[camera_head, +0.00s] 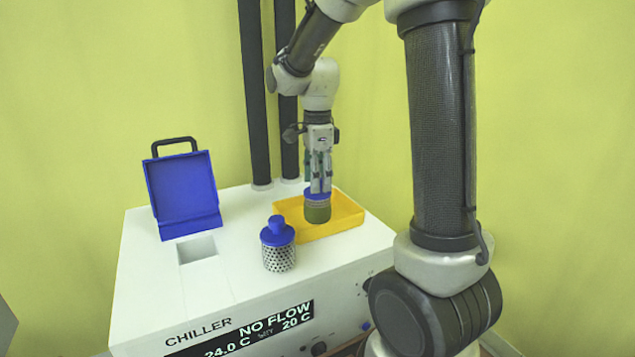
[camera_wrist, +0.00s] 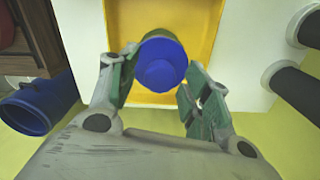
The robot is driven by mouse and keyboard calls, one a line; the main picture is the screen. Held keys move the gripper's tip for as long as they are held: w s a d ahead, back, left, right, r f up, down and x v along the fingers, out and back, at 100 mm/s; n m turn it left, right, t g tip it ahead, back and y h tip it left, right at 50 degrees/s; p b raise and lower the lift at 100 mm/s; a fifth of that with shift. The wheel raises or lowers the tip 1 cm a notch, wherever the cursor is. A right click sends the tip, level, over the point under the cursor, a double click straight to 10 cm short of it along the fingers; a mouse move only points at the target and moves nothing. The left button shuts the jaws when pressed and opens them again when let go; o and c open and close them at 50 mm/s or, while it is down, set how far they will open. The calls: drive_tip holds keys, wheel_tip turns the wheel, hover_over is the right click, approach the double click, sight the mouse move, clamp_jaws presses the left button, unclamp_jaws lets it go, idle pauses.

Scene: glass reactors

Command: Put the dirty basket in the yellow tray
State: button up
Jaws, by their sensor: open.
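The dirty basket (camera_head: 317,212) is a brownish-olive cylinder with a blue top. It is upright inside the yellow tray (camera_head: 350,213); whether it rests on the tray floor I cannot tell. My gripper (camera_head: 320,188) points straight down at its blue top. In the wrist view the round blue top (camera_wrist: 160,66) sits between the spread green-padded fingers (camera_wrist: 157,90). The left finger is close to the top, and a gap shows at the right finger. The fingers are open. The basket's body is mostly hidden under its top in the wrist view.
A perforated light basket with a blue top (camera_head: 278,248) stands on the white chiller (camera_head: 150,285), in front of the tray. A blue lid with a black handle (camera_head: 182,188) stands open by a square opening (camera_head: 197,248). Two dark vertical pipes (camera_head: 255,100) rise behind.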

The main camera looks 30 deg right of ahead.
wheel_tip(320, 180, up, 11)
drive_tip(key=s+f+n+t, duration=0.1)
drive_tip(key=s+n+t, duration=0.1)
drive_tip(key=s+n, duration=0.8)
drive_tip(key=s+d+f+n+t, duration=0.1)
drive_tip(key=s+f+n+t, duration=0.1)
drive_tip(key=s+n, duration=0.8)
drive_tip(key=shift+s+d+f+n, duration=0.2)
drive_tip(key=shift+s+f+n, duration=0.1)
drive_tip(key=shift+s, duration=0.55)
